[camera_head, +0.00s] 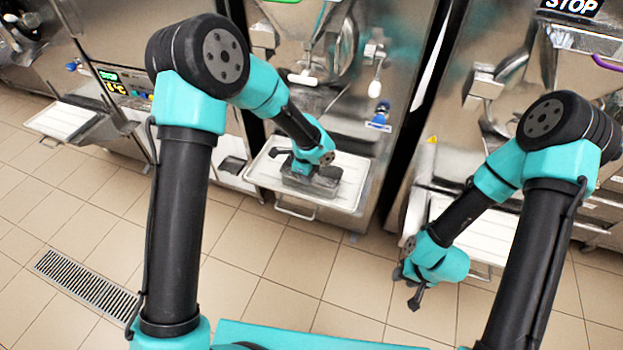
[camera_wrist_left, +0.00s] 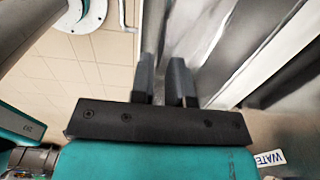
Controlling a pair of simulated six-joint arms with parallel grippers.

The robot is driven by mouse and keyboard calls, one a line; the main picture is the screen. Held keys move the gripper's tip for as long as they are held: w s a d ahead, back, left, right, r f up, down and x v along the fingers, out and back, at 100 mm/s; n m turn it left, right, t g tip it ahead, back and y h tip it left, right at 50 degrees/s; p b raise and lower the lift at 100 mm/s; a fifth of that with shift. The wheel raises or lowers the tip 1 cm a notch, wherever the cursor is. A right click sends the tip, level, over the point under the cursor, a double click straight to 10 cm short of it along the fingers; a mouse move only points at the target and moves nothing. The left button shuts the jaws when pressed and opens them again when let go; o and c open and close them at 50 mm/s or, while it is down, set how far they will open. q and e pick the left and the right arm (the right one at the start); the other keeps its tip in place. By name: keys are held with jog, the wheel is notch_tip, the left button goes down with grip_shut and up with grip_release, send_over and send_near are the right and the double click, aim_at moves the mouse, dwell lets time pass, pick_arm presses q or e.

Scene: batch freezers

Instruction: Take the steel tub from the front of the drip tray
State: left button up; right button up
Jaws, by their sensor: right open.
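The steel tub (camera_head: 296,184) sits on the white drip tray (camera_head: 262,171) under the middle machine, in the head view. My left gripper (camera_head: 303,172) is right over the tub and hides much of its top. In the left wrist view, the two fingers (camera_wrist_left: 161,82) stand a small gap apart, with blurred metal beyond them. I cannot tell whether they hold the tub's edge. My right gripper (camera_head: 408,286) is open and empty, low in front of the right machine, away from the tub.
The middle machine has a white-knobbed lever (camera_head: 375,88) and a blue tap (camera_head: 381,112) above the tray. Another white tray (camera_head: 62,120) stands at the left machine. A floor drain (camera_head: 85,283) lies at lower left. The tiled floor in front is clear.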

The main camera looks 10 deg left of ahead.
aim_at(307, 192)
pick_arm(q)
jog(key=shift+f, duration=2.9)
jog(key=shift+c, duration=0.2)
grip_shut()
